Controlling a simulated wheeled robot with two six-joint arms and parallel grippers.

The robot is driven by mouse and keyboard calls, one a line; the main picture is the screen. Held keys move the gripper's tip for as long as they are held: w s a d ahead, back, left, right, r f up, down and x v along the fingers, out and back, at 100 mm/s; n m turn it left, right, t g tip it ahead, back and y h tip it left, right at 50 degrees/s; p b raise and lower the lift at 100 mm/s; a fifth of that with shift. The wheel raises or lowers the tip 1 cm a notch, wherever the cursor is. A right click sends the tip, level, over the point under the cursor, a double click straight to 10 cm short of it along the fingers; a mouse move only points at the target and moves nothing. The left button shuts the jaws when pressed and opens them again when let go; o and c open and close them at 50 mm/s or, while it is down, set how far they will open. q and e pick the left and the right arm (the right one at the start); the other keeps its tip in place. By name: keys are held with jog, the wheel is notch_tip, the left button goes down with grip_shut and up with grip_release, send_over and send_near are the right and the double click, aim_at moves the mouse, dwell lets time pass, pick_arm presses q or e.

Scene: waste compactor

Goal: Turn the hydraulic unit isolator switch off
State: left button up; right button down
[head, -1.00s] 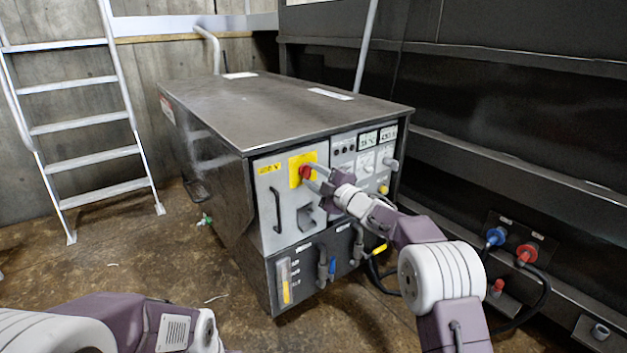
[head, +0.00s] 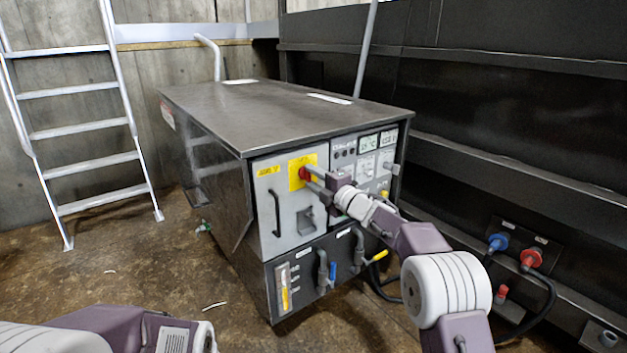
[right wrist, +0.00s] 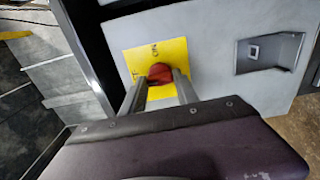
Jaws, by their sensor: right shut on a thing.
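The isolator switch is a red knob (head: 304,174) on a yellow plate (head: 296,162), high on the grey front panel of the hydraulic unit (head: 270,100). My right gripper (head: 308,177) is shut on the red knob, with one finger on each side. In the right wrist view the red knob (right wrist: 160,74) sits between the two fingertips (right wrist: 160,80). The yellow plate there (right wrist: 148,59) shows an "ON" marking beside the knob; other lettering is partly hidden. The knob's exact angle cannot be told. My left arm shows at the lower left, its gripper outside the view.
A panel with displays (head: 368,143) and knobs adjoins on the right. A black handle (head: 276,213) and grey latch (head: 306,217) lie below the switch; pipes with valve levers (head: 333,272) lie lower. Blue (head: 498,242) and red (head: 530,257) connectors are right. A ladder (head: 85,120) stands left.

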jog(key=c, duration=0.9)
grip_release()
jog(key=p+v, duration=0.1)
jog(key=v, duration=0.8)
jog(key=shift+p, duration=0.3)
